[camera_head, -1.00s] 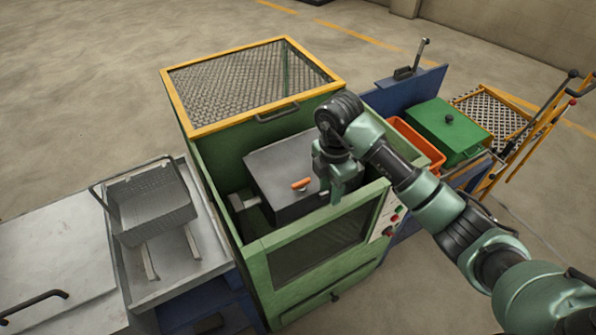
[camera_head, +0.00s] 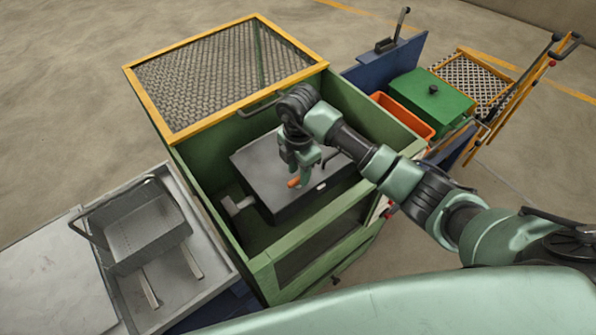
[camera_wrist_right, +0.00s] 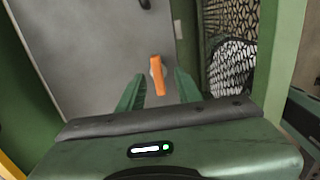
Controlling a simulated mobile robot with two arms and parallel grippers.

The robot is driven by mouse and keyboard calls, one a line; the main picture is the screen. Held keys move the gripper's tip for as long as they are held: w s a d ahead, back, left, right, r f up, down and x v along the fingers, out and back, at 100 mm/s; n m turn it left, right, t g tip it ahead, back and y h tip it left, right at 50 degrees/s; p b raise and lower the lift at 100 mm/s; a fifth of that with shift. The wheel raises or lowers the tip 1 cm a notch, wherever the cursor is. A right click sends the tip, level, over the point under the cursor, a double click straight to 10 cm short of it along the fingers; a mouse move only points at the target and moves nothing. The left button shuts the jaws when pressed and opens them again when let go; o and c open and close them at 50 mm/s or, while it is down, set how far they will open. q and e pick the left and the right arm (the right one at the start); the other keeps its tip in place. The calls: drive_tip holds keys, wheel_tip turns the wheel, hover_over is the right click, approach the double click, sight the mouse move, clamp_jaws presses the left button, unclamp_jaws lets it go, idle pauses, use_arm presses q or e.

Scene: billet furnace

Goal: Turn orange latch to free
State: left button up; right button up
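The orange latch (camera_head: 294,183) sits on the grey metal lid (camera_head: 262,160) of the dark box inside the green cabinet. In the right wrist view the latch (camera_wrist_right: 157,76) is a short bar on a small round mount, pointing nearly up and down the picture. My right gripper (camera_head: 303,172) is right at the latch, pointing down from above. In the wrist view its two green fingers (camera_wrist_right: 160,80) are apart, one on each side of the latch, with visible gaps. Whether the tips reach down to the latch's height is unclear. My left gripper is not in view.
The green cabinet's walls (camera_head: 355,103) surround the box closely. Its yellow-framed mesh lid (camera_head: 225,75) stands open at the back. An orange bin (camera_head: 405,118) and a green box (camera_head: 432,98) stand at the right.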

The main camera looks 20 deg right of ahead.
drive_tip(key=shift+w+a+f, duration=0.1)
drive_tip(key=shift+f, duration=1)
clamp_jaws()
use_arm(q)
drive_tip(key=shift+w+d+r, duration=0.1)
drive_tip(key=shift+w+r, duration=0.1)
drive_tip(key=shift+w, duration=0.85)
